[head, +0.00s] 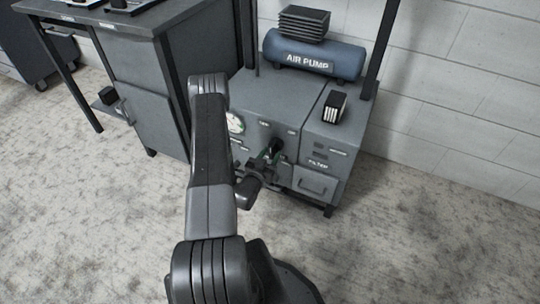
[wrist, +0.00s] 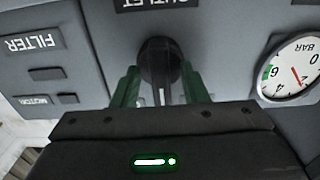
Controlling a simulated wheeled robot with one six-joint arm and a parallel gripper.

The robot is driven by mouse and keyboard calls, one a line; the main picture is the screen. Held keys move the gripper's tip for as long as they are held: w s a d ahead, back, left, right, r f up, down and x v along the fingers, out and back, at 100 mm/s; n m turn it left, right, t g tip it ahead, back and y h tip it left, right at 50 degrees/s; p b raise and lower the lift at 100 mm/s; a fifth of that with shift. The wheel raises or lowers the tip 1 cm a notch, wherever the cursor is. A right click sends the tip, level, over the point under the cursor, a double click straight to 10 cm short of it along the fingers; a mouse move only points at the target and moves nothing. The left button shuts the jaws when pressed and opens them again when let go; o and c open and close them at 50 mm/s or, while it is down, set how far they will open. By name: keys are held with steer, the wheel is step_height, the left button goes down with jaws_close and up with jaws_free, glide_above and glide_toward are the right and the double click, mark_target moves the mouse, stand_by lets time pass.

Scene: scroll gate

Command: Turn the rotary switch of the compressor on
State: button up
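The compressor is a grey cabinet (head: 262,112) with a blue tank labelled "AIR PUMP" (head: 312,53) on top. Its black rotary switch (head: 276,146) is on the front panel. In the wrist view, which is upside down, the switch (wrist: 160,58) is near the top middle, beside the "OUTLET" label. My gripper (head: 266,157) is at the panel. In the wrist view my gripper's green fingers (wrist: 160,82) stand on either side of the switch, with small gaps beside it. The gripper looks open. Its body hides the near part of the switch.
A round pressure gauge (wrist: 293,68) is on the panel beside the switch. A "FILTER" section with a drawer handle (head: 315,184) is on the other side. A grey workbench (head: 150,80) stands at left. The floor at right is clear.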

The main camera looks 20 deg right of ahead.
jaws_close()
steer(key=shift+f+b, duration=0.1)
steer(key=shift+b, duration=0.25)
steer(key=m+b, duration=0.3)
steer(key=shift+w+f+m+b, duration=0.1)
steer(key=shift+m+b, duration=0.2)
steer(key=shift+b, duration=0.1)
steer(key=m+b, duration=0.2)
steer(key=shift+b, duration=0.35)
steer(key=shift+m+b, duration=0.5)
steer(key=shift+m, duration=0.2)
steer(key=shift+r, duration=0.25)
